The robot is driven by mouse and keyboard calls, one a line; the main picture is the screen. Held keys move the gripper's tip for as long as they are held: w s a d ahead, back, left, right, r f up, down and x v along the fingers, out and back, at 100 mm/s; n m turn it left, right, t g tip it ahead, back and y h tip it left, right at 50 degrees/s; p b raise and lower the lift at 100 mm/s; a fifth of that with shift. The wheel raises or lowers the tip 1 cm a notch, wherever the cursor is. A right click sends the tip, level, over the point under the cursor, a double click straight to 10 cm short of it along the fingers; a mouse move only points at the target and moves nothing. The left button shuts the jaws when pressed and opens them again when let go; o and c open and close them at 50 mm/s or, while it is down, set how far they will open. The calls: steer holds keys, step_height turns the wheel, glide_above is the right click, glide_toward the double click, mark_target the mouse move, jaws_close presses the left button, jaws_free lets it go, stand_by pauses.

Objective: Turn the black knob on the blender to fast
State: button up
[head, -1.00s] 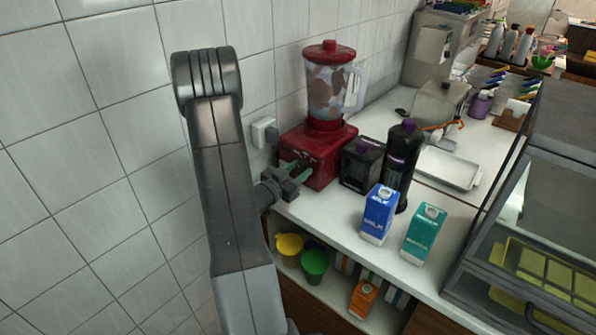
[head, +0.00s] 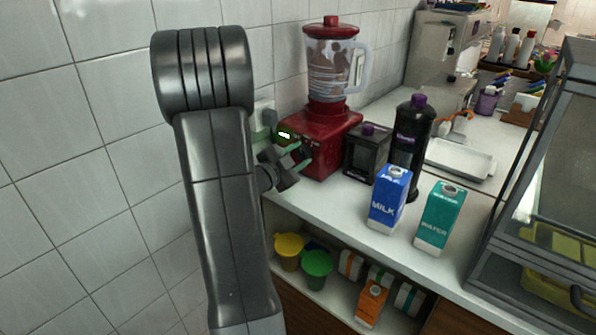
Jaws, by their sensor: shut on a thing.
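The red blender (head: 325,140) stands on the white counter against the tiled wall, with its clear jug (head: 330,72) and red lid on top. Brown pieces show inside the jug. My gripper (head: 302,156) is at the blender's front face, its green-tipped fingers shut around the black knob (head: 306,152). The knob is small and mostly hidden by the fingers, so its setting cannot be read. A bright green light (head: 285,135) shows on the blender's front, just above and left of the gripper.
A black box (head: 366,152) and a black bottle (head: 411,140) stand right of the blender. A blue milk carton (head: 388,205) and a teal carton (head: 438,222) stand near the counter's front edge. A yellow cup (head: 289,250) and a green cup (head: 316,268) sit on the shelf below.

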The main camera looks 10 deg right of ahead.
steer(key=m+b, duration=0.1)
steer(key=b, duration=0.1)
steer(key=m+b, duration=0.1)
steer(key=m, duration=0.1)
steer(key=m+b, duration=0.1)
steer(key=b, duration=0.1)
steer(key=shift+f+m+b, duration=0.3)
steer(key=m+b, duration=0.3)
steer(key=shift+r, duration=0.2)
steer(key=shift+m+b, duration=0.3)
steer(key=o, duration=1)
steer(key=shift+r, duration=0.1)
steer(key=p+v, duration=0.1)
steer(key=v, duration=1.3)
steer(key=shift+d, duration=0.1)
